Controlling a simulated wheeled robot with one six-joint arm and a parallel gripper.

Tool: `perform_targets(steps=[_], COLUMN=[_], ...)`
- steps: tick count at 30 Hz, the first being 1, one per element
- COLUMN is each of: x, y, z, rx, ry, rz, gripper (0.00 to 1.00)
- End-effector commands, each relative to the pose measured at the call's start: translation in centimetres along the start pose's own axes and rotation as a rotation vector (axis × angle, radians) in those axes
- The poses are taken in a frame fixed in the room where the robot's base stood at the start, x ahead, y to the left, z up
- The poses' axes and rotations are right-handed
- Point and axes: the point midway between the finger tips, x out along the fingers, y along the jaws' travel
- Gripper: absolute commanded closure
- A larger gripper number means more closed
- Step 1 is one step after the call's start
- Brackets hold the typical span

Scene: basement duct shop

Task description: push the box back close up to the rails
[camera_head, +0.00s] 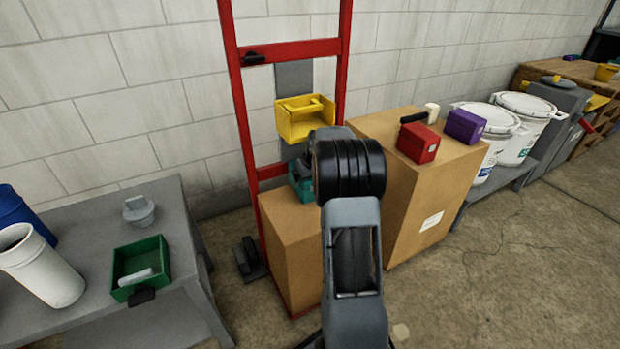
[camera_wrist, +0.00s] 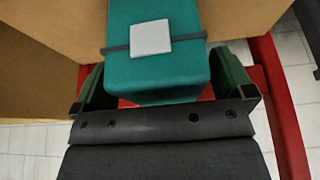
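A tall cardboard box (camera_head: 290,255) stands on the foot of a red hand truck, in front of its red rails (camera_head: 243,110). A teal box (camera_head: 303,185) is at the top of that box, partly hidden behind my arm. In the wrist view the teal box (camera_wrist: 160,70) fills the middle, with a dark band and a pale square on it. My gripper (camera_wrist: 165,85) has one dark green finger on each side of the teal box. I cannot tell whether the fingers press on it. In the head view my wrist hides the fingers.
A yellow bin (camera_head: 305,118) shows by the rails above the teal box. A larger cardboard box (camera_head: 430,195) at right carries a red box (camera_head: 418,143) and a purple box (camera_head: 465,126). A grey table (camera_head: 185,225) stands at left. Open floor lies at front right.

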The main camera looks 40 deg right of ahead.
Motion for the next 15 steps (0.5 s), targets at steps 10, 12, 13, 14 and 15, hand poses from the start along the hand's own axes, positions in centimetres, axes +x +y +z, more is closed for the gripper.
perform_targets(steps=[10, 12, 13, 14, 15], x=[0.00, 0.00, 0.00, 0.00, 0.00], y=[0.01, 0.01, 0.01, 0.02, 0.02], z=[0.03, 0.03, 0.03, 0.03, 0.03], rx=[0.000, 0.000, 0.000, 0.000, 0.000], ry=[0.000, 0.000, 0.000, 0.000, 0.000], rz=[0.000, 0.000, 0.000, 0.000, 0.000], gripper=[0.33, 0.40, 0.43, 0.46, 0.50])
